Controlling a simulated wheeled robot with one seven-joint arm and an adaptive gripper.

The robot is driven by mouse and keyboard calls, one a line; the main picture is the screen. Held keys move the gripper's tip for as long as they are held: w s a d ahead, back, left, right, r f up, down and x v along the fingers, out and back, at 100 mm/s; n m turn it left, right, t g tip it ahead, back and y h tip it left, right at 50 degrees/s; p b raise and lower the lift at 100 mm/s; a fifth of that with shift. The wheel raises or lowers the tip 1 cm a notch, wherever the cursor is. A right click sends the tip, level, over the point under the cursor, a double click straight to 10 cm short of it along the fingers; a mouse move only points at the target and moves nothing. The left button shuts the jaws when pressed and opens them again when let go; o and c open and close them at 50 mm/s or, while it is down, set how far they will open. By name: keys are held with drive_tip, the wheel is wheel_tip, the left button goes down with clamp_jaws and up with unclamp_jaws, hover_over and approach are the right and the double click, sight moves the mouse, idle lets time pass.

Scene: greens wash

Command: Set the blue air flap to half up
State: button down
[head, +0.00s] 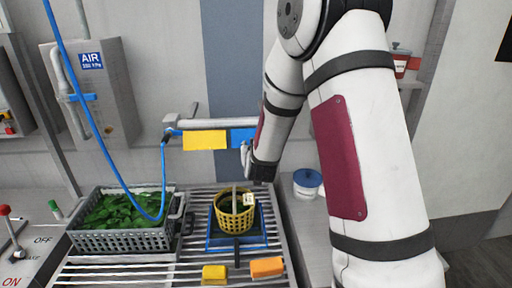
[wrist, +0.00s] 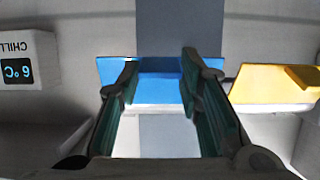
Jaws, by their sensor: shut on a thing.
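The blue air flap (head: 242,134) is on the grey pipe at the back wall, just right of a yellow flap (head: 205,140). My gripper (head: 246,154) is at the blue flap, its fingers partly hidden by my arm in the head view. In the wrist view, my gripper (wrist: 160,72) has a finger on each side of the blue flap (wrist: 158,88) and is shut on it. The yellow flap (wrist: 272,84) is to the right there. The blue flap's exact tilt is hard to tell.
A grey crate of greens (head: 122,240) and a yellow basket (head: 236,222) on a blue tray (head: 216,240) stand on the slatted rack below. A yellow block (head: 214,274) and an orange block (head: 267,267) lie in front. A blue hose (head: 98,130) hangs at left.

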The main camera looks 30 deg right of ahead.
drive_tip(key=shift+s+a+r+g+p, duration=0.1)
drive_tip(key=shift+s+r+g+p, duration=0.15)
drive_tip(key=shift+r+g+p, duration=0.5)
drive_tip(key=shift+f+y, duration=0.15)
drive_tip(key=shift+y, duration=0.25)
drive_tip(key=c, duration=1.1)
unclamp_jaws()
drive_tip(key=shift+s, duration=0.1)
drive_tip(key=v, duration=1.1)
drive_tip(key=shift+s+a+r, duration=0.2)
drive_tip(key=shift+a+r, duration=0.05)
drive_tip(key=shift+r, duration=0.15)
